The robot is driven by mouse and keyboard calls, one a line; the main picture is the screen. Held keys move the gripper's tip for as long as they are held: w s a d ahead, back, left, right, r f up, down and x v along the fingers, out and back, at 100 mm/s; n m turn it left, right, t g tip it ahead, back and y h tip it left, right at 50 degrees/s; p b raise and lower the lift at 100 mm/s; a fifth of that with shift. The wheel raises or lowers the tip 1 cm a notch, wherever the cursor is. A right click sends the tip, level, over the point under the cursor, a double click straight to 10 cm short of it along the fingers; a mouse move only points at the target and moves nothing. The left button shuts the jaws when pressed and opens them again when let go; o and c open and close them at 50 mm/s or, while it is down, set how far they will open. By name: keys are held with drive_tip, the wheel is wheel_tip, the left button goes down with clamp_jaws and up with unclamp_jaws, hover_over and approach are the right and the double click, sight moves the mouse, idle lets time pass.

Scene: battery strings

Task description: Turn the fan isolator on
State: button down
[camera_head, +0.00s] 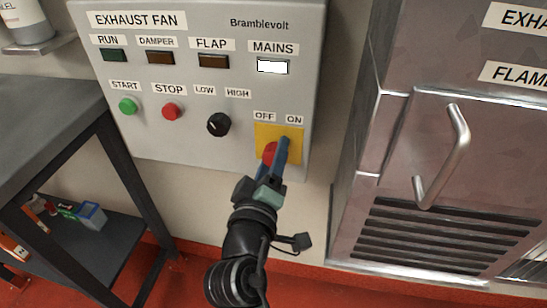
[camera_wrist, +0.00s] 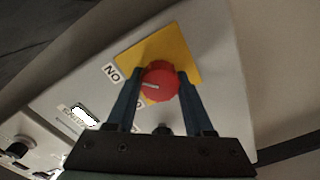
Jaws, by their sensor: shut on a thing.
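The fan isolator is a red knob (camera_head: 268,151) on a yellow plate (camera_head: 291,130) at the lower right of the exhaust fan panel, below the OFF and ON labels. The knob also shows in the wrist view (camera_wrist: 160,84), with a short white mark on its face pointing left, roughly between the two labels. My gripper (camera_head: 275,150) is shut on the knob, one blue finger on each side of it. In the wrist view, the ON label (camera_wrist: 112,72) is clear, while the OFF label is partly hidden by a finger. In the head view, the fingers hide much of the knob.
The panel (camera_head: 180,135) also carries a green START button (camera_head: 128,106), a red STOP button (camera_head: 171,111), a black LOW/HIGH knob (camera_head: 218,124) and a lit white MAINS lamp (camera_head: 272,66). A metal cabinet with a handle (camera_head: 447,160) stands right; a dark bench (camera_head: 50,115) stands left.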

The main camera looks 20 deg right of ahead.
idle(0.4)
drive_tip(key=shift+c, duration=1.5)
unclamp_jaws()
drive_tip(key=v, duration=1.3)
